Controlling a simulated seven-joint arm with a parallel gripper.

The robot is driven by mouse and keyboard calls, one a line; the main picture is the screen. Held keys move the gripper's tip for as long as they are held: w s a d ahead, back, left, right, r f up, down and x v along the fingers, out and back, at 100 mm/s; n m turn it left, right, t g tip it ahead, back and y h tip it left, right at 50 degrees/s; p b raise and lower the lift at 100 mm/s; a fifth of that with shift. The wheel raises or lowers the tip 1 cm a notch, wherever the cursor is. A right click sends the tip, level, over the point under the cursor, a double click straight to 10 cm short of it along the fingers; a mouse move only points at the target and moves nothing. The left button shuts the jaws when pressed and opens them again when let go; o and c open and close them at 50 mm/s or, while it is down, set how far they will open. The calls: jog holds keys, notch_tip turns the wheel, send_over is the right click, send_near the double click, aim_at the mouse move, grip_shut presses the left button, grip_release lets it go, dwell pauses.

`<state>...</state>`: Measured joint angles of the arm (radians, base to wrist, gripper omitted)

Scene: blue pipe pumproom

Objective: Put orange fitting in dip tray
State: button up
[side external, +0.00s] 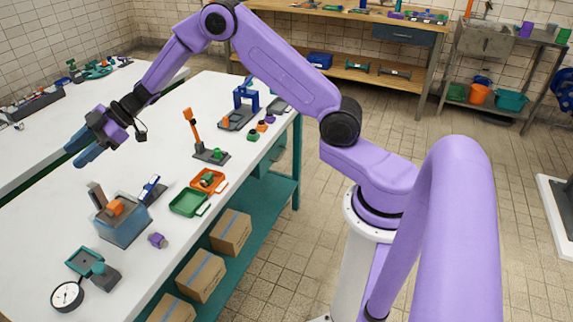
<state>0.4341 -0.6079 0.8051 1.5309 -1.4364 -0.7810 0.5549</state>
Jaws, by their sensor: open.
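My gripper (80,148), with blue fingers, is open and in the air above the left part of the white table. No object shows between its fingers. A small orange piece (262,127), possibly the orange fitting, stands near the table's right edge, far from my gripper. Another orange piece (116,207) is at the top of a clear bluish tank (124,232), below my gripper. I cannot tell which is the fitting. A green tray (188,204) and an orange tray (222,186) lie side by side near the edge; which container is the dip tray is unclear.
A tall orange-handled stand (190,128) and a blue press-like device (240,95) stand farther back on the table. A purple fitting (157,240), a teal box (84,262) and a round gauge (67,296) are at the front. The table's left middle is clear.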

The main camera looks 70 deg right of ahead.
jog(key=s+a+r+m+t+h, duration=0.2)
jog(key=s+r+m+h, duration=0.3)
jog(key=s, duration=0.8)
jog(key=s+d+f+g+h, duration=0.1)
jog(key=s+d, duration=0.3)
jog(key=s, duration=0.7)
jog(key=s+d+f+n+g+h, duration=0.1)
jog(key=s+d+g+h, duration=0.2)
jog(key=s, duration=0.9)
jog(key=s+d+f+g+h, duration=0.1)
jog(key=s+d+g, duration=0.3)
jog(key=s+d, duration=0.3)
jog(key=s, duration=0.5)
jog(key=shift+d+h, duration=0.15)
jog(key=shift+h, duration=0.25)
